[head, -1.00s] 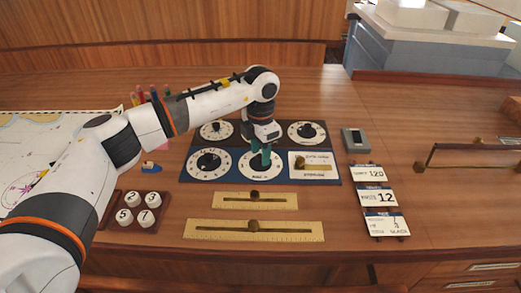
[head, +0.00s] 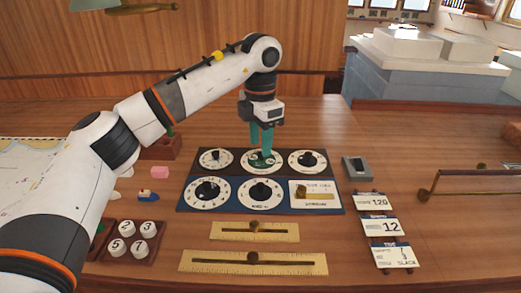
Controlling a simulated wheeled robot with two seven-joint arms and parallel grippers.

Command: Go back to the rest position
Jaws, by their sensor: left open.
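My left gripper (head: 261,137) has green fingers and points down from my white arm. It is open and in front of the upper middle dial of the dial panel (head: 335,165); I cannot tell whether the fingertips touch it. The panel has a dark upper row of three dials and a blue lower row with two dials and a white plate with a brass slider (head: 301,191). The lower middle dial (head: 260,193) is in full view, its black knob upright. My right gripper is not in view.
Two brass slider rulers (head: 254,231) lie in front of the panel. A tray of numbered white knobs (head: 116,244) is at left, partly behind my arm. Number cards (head: 382,226), a grey box (head: 356,168) and a brass rail (head: 470,172) are at right. Bare wood lies behind the panel.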

